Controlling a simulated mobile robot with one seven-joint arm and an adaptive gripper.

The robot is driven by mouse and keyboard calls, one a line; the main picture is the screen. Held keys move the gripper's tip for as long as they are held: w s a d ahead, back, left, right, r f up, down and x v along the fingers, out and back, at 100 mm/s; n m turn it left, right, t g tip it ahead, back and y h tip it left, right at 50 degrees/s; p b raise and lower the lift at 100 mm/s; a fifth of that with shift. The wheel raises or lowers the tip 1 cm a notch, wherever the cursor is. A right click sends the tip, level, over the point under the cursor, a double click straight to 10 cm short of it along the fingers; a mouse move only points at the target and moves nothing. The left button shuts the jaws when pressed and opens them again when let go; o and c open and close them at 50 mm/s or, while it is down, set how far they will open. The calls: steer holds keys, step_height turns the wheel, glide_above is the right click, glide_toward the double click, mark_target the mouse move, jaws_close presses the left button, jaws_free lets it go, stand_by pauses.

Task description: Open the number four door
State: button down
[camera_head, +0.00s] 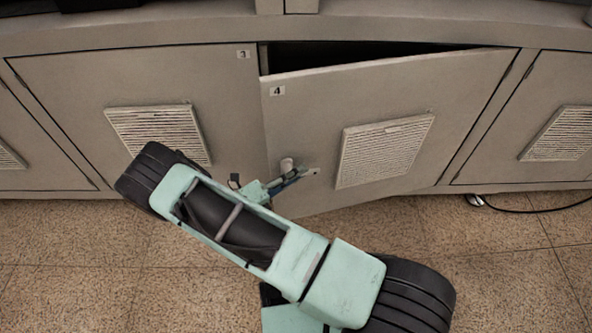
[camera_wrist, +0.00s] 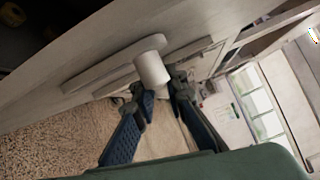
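The number four door (camera_head: 320,110) is a grey cabinet door with a "4" label at its upper left corner. It stands ajar, its left side swung outward, with a dark gap along its top. A pale round knob (camera_head: 287,163) sits low near its left edge; it also shows in the wrist view as a pale cylinder (camera_wrist: 152,68). My gripper (camera_head: 288,181) is just below the knob. In the wrist view my gripper (camera_wrist: 162,92) has its two blue fingers apart, with the tips close to the knob. I cannot tell whether they touch it.
The number three door (camera_head: 85,90) is closed on the left, and another closed door (camera_head: 555,80) is on the right. Door four has a slatted vent (camera_head: 385,150). A black cable (camera_head: 540,210) lies on the tiled floor (camera_head: 490,245) at the right. The floor in front is otherwise mostly clear.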

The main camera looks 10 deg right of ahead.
steer(key=s+d+p, duration=0.3)
steer(key=s, duration=1)
steer(key=shift+d+r, duration=0.25)
steer(key=c, duration=2)
jaws_free()
steer(key=shift+f, duration=0.1)
steer(key=shift+o, duration=0.2)
